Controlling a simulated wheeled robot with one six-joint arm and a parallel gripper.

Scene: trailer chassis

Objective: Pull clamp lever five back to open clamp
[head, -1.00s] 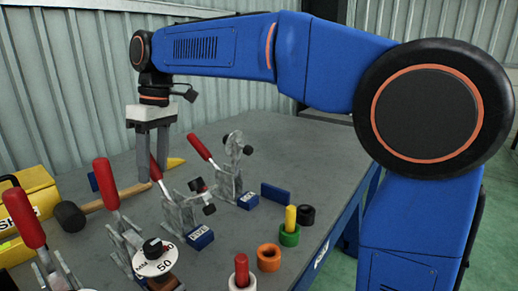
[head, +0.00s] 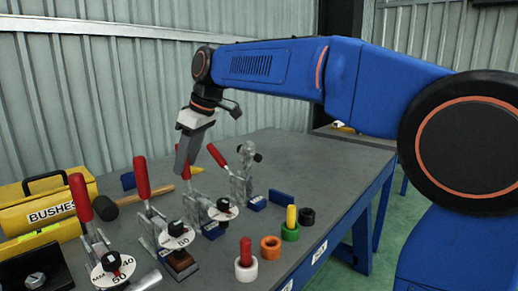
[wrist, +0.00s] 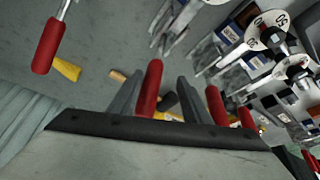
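A row of toggle clamps with red levers stands on the grey table (head: 330,165). My gripper (head: 183,168) points down at the clamp second from the far end and partly hides its red lever (head: 187,158). In the wrist view my gripper (wrist: 158,98) is open. A red lever (wrist: 150,88) shows between its fingers, nearer the left one, with a gap to the right; contact cannot be told. That clamp has a white dial (head: 223,209) at its front. The farthest clamp's red lever (head: 216,156) leans left, and its arm (head: 247,155) is raised. Clamp numbers are unreadable.
Nearer clamps have red levers (head: 141,177) and (head: 81,198) and white dials (head: 175,236). A yellow BUSHES box (head: 50,205) and a hammer (head: 130,197) lie behind. Coloured bushes (head: 270,248) stand in front. The table's far right is clear.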

